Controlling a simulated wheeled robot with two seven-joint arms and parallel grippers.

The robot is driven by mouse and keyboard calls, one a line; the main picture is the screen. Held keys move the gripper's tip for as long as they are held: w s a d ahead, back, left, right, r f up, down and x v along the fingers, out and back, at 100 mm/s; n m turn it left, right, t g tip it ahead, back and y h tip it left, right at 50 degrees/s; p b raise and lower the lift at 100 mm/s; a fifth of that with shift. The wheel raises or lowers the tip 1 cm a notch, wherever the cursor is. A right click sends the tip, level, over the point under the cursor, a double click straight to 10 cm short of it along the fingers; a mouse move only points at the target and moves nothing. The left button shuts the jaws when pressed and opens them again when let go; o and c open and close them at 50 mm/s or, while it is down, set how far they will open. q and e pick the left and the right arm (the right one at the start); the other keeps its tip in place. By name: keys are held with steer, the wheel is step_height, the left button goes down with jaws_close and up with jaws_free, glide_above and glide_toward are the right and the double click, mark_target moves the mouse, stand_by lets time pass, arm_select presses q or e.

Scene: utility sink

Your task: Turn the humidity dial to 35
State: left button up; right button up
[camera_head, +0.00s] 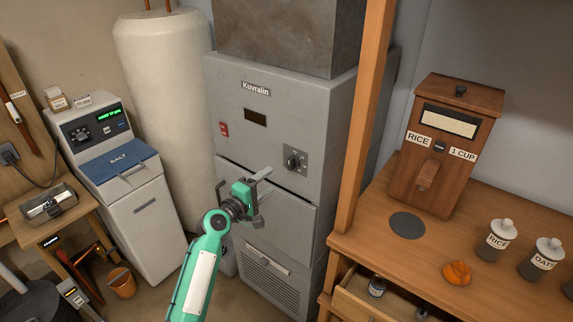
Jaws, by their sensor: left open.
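A dark round dial (293,161) sits on a small square plate on the front of the grey Kuvralin cabinet (232,110). I take it for the humidity dial; its markings and setting are too small to read. My left gripper (263,186) is open and empty, in front of the cabinet, below and to the left of the dial. It appears apart from the dial, and the dial is not hidden by it. My right gripper is not in view.
A small dark display (256,117) and a red switch (224,129) are on the cabinet. A wooden post (364,120) stands close to its right. The wooden counter (367,230) holds a rice dispenser (447,150) and jars. A salt unit (145,211) stands left.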

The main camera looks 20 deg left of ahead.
mark_target(289, 166)
arm_select(q)
steer(key=p+x, duration=0.1)
steer(key=x, duration=0.7)
steer(key=shift+w+d+p, duration=0.15)
steer(key=shift+w+p, duration=0.15)
steer(key=shift+p, duration=0.1)
steer(key=shift+w+d+f, duration=0.1)
steer(key=shift+w+d, duration=0.15)
steer(key=shift+w, duration=0.35)
steer(key=c, duration=1)
